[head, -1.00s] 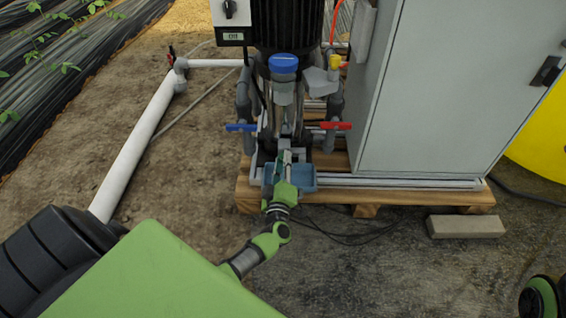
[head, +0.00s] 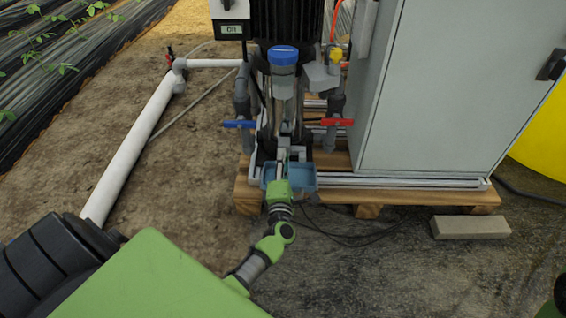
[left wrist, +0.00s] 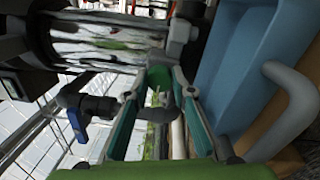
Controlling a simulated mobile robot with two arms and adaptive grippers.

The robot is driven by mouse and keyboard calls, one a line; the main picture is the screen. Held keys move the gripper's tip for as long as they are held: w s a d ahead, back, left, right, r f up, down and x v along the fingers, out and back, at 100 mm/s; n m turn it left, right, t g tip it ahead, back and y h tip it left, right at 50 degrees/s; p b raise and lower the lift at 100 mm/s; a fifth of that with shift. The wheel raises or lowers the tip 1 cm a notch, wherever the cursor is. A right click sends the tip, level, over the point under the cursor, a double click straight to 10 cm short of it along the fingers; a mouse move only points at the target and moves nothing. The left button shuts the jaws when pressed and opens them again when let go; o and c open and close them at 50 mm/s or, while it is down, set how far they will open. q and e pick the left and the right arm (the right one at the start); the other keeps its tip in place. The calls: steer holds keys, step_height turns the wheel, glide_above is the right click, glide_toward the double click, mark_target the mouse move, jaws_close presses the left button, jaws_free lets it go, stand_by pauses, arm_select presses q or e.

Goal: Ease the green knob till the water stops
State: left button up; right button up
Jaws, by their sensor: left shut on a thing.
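The green knob (left wrist: 158,76) shows in the left wrist view between the fingertips of my left gripper (left wrist: 160,86), which is shut on it. In the head view my left gripper (head: 283,168) reaches in over the blue tray (head: 303,178) at the foot of the pump skid, and it hides the knob there. The clear filter bowl with a blue cap (head: 284,57) stands upright just behind. The blue tray (left wrist: 245,60) also shows in the left wrist view. I cannot make out any running water. My right gripper is not in view.
A blue-handled valve (head: 240,124) and a red-handled valve (head: 337,122) flank the filter. A grey cabinet (head: 440,90) stands close on the right, on the wooden pallet (head: 340,200). A concrete block (head: 470,227) and black cables lie in front.

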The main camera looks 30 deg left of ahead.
arm_select(q)
steer(key=shift+f+n, duration=0.15)
steer(key=shift+n, duration=0.45)
steer(key=o, duration=1.1)
steer(key=shift+o, duration=0.2)
